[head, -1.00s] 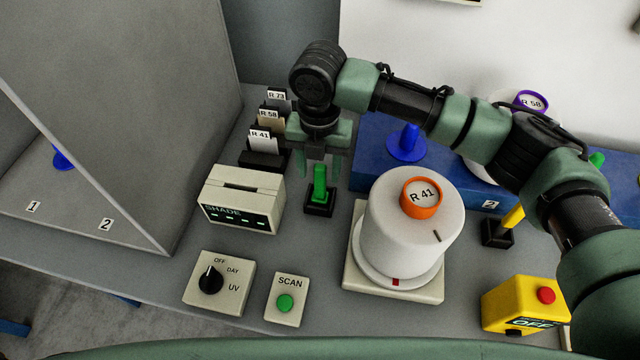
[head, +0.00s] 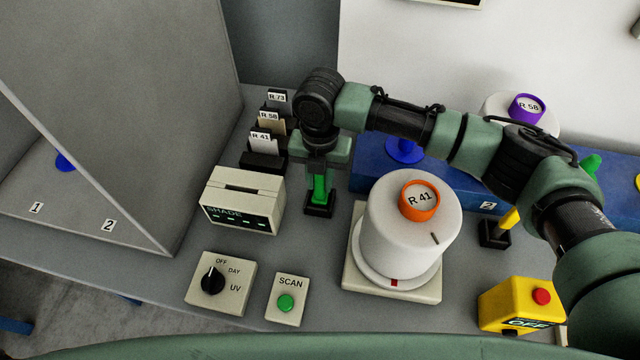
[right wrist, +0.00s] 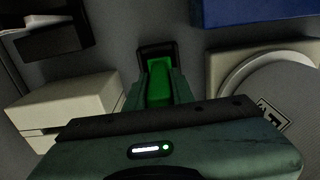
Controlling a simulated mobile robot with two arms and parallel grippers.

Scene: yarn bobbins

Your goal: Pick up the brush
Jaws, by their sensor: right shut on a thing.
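The green upright piece (head: 319,190), which I take to be the brush's handle, stands in a small black holder (head: 319,210) in the middle of the bench in the head view. My right gripper (head: 320,178) points down over it and is shut on it. In the right wrist view the green handle (right wrist: 159,82) shows between the fingers, with the black holder (right wrist: 157,49) beyond. The lower end of the brush is hidden in the holder. My left gripper is not in view.
The shade box (head: 243,200) stands just left, and card holders (head: 263,160) behind it. A white R 41 bobbin (head: 405,235) on a pale base stands close on the right. A blue rack (head: 370,170) lies behind. A yellow handle (head: 510,219) stands in another black holder.

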